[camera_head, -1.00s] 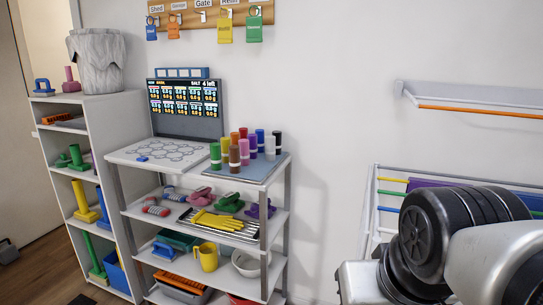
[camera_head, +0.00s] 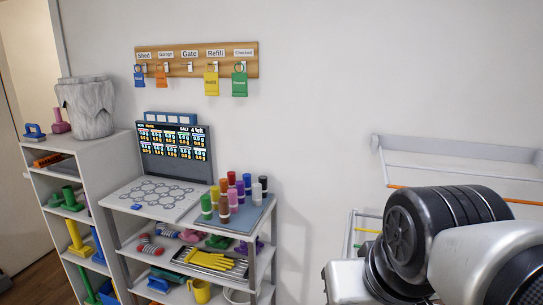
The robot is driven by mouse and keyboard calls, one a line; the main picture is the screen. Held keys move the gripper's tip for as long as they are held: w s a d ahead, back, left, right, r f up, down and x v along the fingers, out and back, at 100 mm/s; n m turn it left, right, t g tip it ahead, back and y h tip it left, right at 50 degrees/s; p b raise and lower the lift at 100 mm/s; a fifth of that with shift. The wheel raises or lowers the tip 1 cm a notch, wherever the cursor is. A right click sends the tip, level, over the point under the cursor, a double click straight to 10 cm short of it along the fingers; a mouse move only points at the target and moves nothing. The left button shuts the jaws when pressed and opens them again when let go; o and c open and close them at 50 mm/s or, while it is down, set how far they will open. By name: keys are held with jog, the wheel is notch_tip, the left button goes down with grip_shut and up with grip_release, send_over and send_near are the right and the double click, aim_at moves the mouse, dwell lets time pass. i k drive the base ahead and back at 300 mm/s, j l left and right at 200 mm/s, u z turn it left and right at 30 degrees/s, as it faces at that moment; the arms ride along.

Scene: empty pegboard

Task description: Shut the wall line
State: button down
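A wall-mounted line (camera_head: 450,149) is on the white wall at the right, with a pale rail along its top and white bars below. An orange bar (camera_head: 398,187) runs along its lower part and passes behind my arm. The line's right end is cut off by the picture edge, and I cannot tell how far it stands out from the wall. My arm covers the lower right of the view. My gripper is not in view.
A lower rack (camera_head: 352,235) with coloured rods is mostly behind my arm. A white shelf unit (camera_head: 271,250) with several bottles stands left of it, beside a bookcase (camera_head: 45,190) with a stone-like pot (camera_head: 88,108). A key board (camera_head: 222,60) hangs above. The wall between is bare.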

aim_at(386, 176)
jog(key=z, duration=1.5)
jog(key=k+j+z, duration=0.1)
jog(key=j+z, duration=0.2)
jog(key=j, duration=0.35)
